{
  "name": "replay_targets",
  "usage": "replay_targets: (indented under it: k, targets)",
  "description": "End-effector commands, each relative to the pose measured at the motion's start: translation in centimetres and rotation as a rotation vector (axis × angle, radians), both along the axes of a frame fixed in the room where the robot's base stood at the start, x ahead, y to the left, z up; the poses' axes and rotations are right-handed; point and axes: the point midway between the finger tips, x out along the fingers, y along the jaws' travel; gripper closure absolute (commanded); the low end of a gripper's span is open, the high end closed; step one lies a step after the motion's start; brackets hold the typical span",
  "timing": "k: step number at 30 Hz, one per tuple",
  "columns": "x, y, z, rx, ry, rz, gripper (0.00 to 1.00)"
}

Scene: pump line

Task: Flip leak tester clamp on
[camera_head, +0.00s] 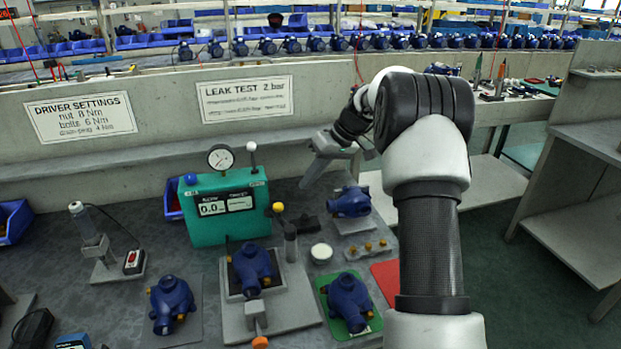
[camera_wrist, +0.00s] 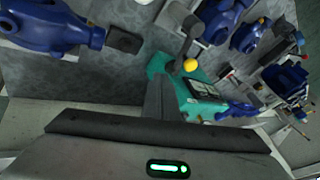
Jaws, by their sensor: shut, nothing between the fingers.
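The leak tester (camera_head: 228,228) is a green box with a display and a round gauge on top; it also shows in the wrist view (camera_wrist: 165,66). A lever with a yellow ball (camera_head: 278,208) stands beside a dark upright clamp post (camera_head: 290,243), right of the tester. In the wrist view the yellow ball (camera_wrist: 190,65) ends a dark lever. A blue pump (camera_head: 252,266) sits on the grey fixture in front of the tester, with an orange-tipped handle (camera_head: 260,342) at its front. My gripper (camera_head: 306,184), seen in the wrist view (camera_wrist: 158,82), is shut and empty, above and right of the tester, apart from the lever.
Blue pumps stand on a grey plate (camera_head: 197,337), a green mat (camera_head: 367,329) and a rear plate (camera_head: 357,228). A white round cap (camera_head: 321,252) lies right of the post. A screwdriver stand (camera_head: 95,252) is at left. A low wall (camera_head: 160,108) backs the bench.

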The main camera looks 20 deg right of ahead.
Motion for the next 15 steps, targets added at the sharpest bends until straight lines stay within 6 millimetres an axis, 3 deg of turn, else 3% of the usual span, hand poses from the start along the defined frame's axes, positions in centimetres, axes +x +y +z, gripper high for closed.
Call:
replay_targets:
  k: [1, 8, 15]
  targets:
    - [0.2, 0.7, -1.4, 0.001, 0.003, 0.002, 1.00]
    - [1.2, 3.0, -5.4, 0.000, 0.002, 0.001, 1.00]
    - [0.2, 5.8, -5.9, -0.001, -0.001, 0.000, 1.00]
